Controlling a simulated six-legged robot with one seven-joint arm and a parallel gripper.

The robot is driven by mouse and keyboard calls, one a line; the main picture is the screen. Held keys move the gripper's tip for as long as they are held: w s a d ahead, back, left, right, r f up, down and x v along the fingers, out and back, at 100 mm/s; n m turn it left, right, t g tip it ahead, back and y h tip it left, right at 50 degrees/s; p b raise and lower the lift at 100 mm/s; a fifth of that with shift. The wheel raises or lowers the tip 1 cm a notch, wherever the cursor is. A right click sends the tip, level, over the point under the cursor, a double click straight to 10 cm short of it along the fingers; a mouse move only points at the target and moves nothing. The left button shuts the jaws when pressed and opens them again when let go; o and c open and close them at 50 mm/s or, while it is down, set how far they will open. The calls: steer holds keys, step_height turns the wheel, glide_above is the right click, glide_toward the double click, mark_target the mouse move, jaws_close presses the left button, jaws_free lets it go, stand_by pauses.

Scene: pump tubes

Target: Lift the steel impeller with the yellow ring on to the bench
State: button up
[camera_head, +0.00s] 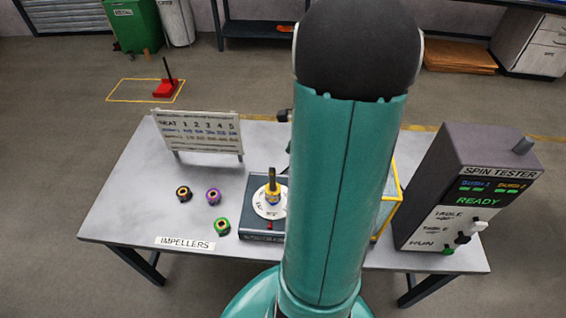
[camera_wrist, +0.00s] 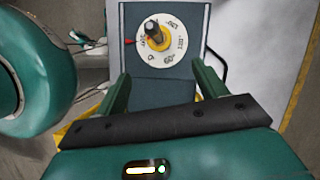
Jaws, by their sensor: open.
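The impeller with the yellow ring (camera_head: 272,197) sits around an upright brass-coloured post at the middle of a white numbered dial (camera_head: 261,208). The dial lies on top of a dark grey-blue device (camera_head: 255,233) on the bench (camera_head: 130,206). In the wrist view, the post and the small part around it (camera_wrist: 154,31) stand beyond my fingers, and their details are too small to tell apart. My gripper (camera_wrist: 161,70) is open and empty, its fingers apart and short of the dial. In the head view my arm hides the gripper and the device's right part.
Three impellers, dark with orange (camera_head: 183,194), purple (camera_head: 213,196) and green (camera_head: 222,226), lie left of the device, behind the IMPELLERS label (camera_head: 186,243). A seat chart (camera_head: 199,134) stands at the back. The spin tester (camera_head: 468,190) is at right. The bench's left is clear.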

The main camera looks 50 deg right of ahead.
mark_target(276, 185)
steer(key=x, duration=1.3)
steer(key=shift+a+f, duration=0.1)
steer(key=shift+f, duration=0.05)
steer(key=c, duration=1.3)
steer(key=shift+r, duration=0.65)
step_height(276, 185, up, 15)
stand_by(2.4)
